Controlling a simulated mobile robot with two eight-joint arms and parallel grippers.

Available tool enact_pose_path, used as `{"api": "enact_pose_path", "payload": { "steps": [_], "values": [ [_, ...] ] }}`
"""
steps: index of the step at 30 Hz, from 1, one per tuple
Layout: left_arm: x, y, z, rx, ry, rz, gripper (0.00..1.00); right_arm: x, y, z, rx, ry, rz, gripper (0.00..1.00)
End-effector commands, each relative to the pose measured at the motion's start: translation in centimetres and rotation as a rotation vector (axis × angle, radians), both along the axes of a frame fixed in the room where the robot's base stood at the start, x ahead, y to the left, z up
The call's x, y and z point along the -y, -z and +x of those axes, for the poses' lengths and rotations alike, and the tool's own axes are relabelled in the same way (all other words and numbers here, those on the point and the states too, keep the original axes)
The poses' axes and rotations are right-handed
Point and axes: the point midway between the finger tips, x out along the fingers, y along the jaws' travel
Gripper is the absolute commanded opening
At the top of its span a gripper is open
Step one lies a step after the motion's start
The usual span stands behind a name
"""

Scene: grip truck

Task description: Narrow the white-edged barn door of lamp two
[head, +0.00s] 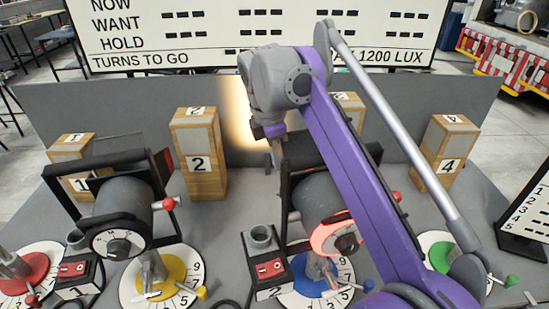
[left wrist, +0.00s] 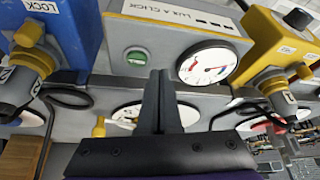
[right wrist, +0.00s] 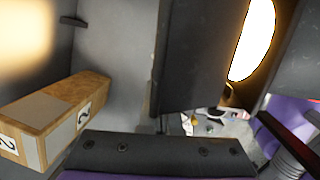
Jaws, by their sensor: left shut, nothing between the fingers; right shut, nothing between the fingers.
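Lamp two (head: 322,195) is a grey drum in a black yoke at the centre of the head view, behind a red-ringed dial. Its black barn doors (head: 325,152) are partly covered by my right arm. My right gripper (head: 275,155) is shut and empty, pointing down beside the far left side of these doors. In the right wrist view, dark panels stand either side of the lit lens (right wrist: 253,40). I cannot tell finger from door there, and no white edge is clear. My left gripper (left wrist: 165,103) is shut and empty before a console in the left wrist view.
Lamp one (head: 125,205) stands at left. Numbered wooden blocks, including block 2 (head: 199,155) and block 4 (head: 447,155), line the grey back wall. A scoreboard (head: 180,40) stands behind. Switch box 2 (head: 270,270) and a blue dial are in front.

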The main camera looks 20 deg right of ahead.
Motion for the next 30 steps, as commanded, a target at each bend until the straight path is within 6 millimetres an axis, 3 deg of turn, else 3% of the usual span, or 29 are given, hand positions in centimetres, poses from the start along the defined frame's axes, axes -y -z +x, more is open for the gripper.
{"api": "enact_pose_path", "payload": {
  "steps": [25, 30],
  "values": [
    [0.0, -1.2, 0.2, 0.005, 0.0, 0.0, 0.0, -0.4, 0.0, 1.1, -0.001, 0.001, -0.001, 0.0],
    [0.0, -1.8, 0.4, 0.008, 0.0, 0.0, 0.0, -0.5, -0.8, 1.1, 0.0, 0.0, -0.001, 0.0]
  ]
}}
